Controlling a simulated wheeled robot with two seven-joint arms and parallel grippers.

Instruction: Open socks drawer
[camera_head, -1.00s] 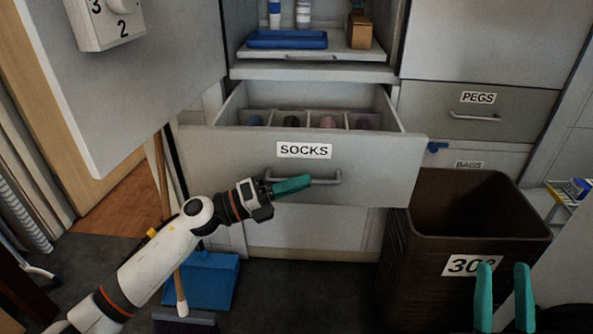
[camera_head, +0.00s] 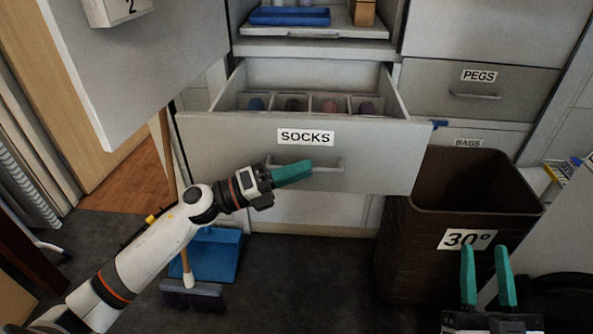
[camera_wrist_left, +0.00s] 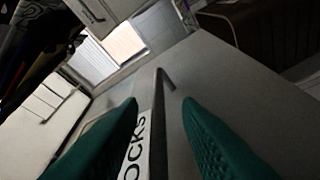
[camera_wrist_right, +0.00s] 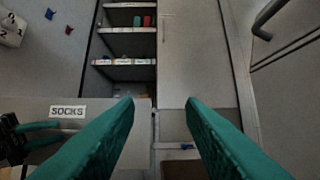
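The socks drawer (camera_head: 230,140), a grey front with a SOCKS label (camera_head: 305,137) and a bar handle (camera_head: 340,167), stands pulled out of the cabinet. Its divided inside shows several rolled socks (camera_head: 330,106). My left gripper (camera_head: 308,168) is at the handle's left part. In the left wrist view the handle bar (camera_wrist_left: 160,110) lies between its spread green fingers, with gaps visible on both sides. My right gripper (camera_head: 486,250) is open and empty at lower right, in front of the brown bin; the SOCKS label also shows in the right wrist view (camera_wrist_right: 68,112).
A brown laundry bin (camera_head: 420,250) marked 30° stands right of the drawer. A PEGS drawer (camera_head: 420,85) is shut at right. An open cabinet door (camera_head: 140,70) hangs at left. A blue dustpan (camera_head: 222,255) and a broom (camera_head: 192,295) are on the floor below my left arm.

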